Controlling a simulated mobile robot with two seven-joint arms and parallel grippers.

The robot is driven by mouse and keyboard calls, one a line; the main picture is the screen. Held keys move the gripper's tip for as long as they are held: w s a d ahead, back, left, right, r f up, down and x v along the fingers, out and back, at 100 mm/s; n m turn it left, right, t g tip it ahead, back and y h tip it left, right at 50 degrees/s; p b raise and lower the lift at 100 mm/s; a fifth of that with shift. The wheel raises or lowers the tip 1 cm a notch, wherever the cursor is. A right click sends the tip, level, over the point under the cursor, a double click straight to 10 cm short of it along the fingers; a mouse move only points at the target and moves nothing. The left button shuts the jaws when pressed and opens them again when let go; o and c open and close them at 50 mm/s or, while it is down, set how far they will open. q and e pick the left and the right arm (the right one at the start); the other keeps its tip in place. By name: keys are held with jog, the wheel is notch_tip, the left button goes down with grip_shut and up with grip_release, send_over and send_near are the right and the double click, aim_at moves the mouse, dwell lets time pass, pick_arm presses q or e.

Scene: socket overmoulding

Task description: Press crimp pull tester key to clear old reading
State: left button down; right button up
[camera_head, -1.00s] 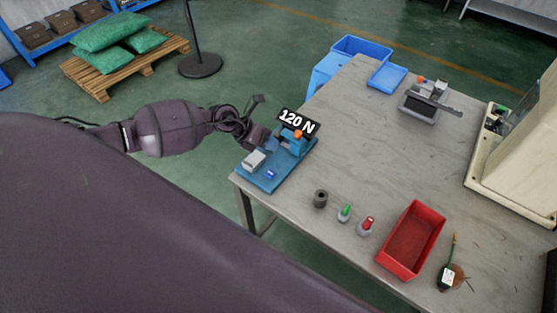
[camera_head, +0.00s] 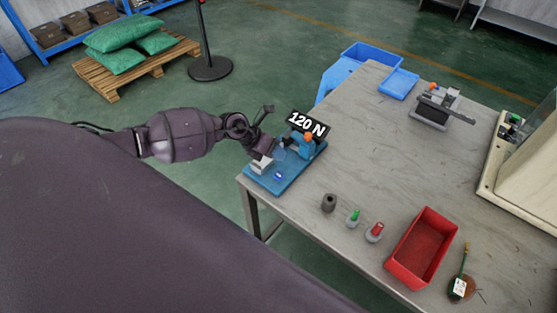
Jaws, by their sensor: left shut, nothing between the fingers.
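The crimp pull tester has a blue base (camera_head: 288,182) and stands at the table's near left corner. Its black display (camera_head: 308,125) reads "120 N". An orange knob (camera_head: 309,137) sits on its blue upright, and a grey-white block (camera_head: 261,165) is at the base's left end. A small blue-and-white key-like part (camera_head: 279,176) lies on the base's front. My left gripper (camera_head: 277,154) is shut and empty, low over the tester, behind that part and near the white block. Whether its fingertips touch anything is too small to tell. My right gripper is not in view.
On the table (camera_head: 370,160) are a grey ring (camera_head: 329,203), green-topped (camera_head: 353,218) and red-topped (camera_head: 374,232) pieces, a red bin (camera_head: 422,248), a tagged tool (camera_head: 460,286), a grey device (camera_head: 434,112) and a blue tray (camera_head: 398,84). The table's middle is clear.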

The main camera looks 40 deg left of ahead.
aim_at(278, 174)
pick_arm(q)
notch_tip(278, 174, down, 6)
jog(key=b, duration=0.4)
jog(key=shift+r, duration=0.2)
jog(key=shift+f, duration=0.15)
dwell(0.4)
dwell(0.4)
